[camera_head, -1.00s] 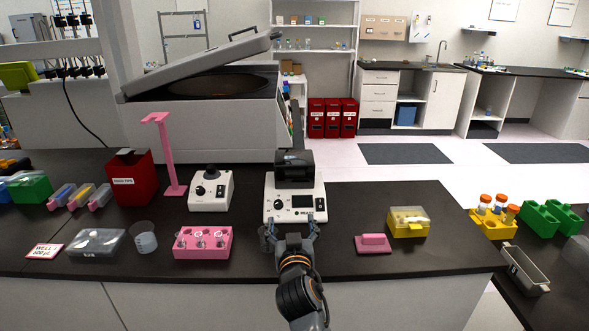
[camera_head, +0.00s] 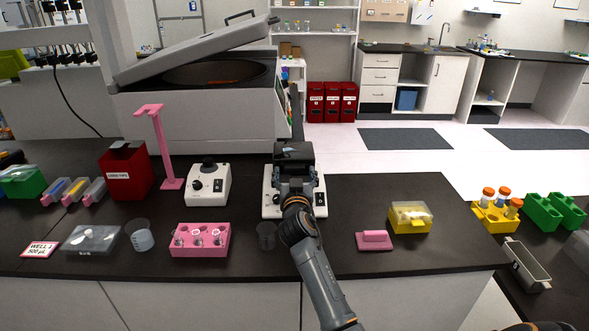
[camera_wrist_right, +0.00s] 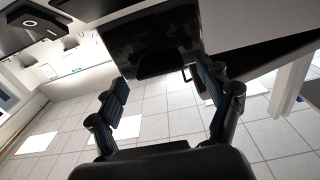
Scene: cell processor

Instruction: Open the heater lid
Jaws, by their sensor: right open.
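The heater (camera_head: 270,203) is a white box with a dark lid (camera_head: 293,149) at its back, on the black bench in the middle of the head view. The right gripper (camera_head: 295,172) is at the heater's front, over its panel, and hides much of the lid's front. In the right wrist view the right gripper (camera_wrist_right: 158,82) has its two fingers apart with nothing between them. The dark lid (camera_wrist_right: 150,38) with a protruding lip shows just beyond the fingertips. I cannot tell whether they touch. The left gripper is not in view.
A white knobbed device (camera_head: 208,187) stands left of the heater. A pink tube rack (camera_head: 200,248) and a clear cup (camera_head: 266,236) are in front of it. A pink block (camera_head: 374,241) and a yellow box (camera_head: 411,226) lie to the right. A large centrifuge (camera_head: 200,118) stands behind.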

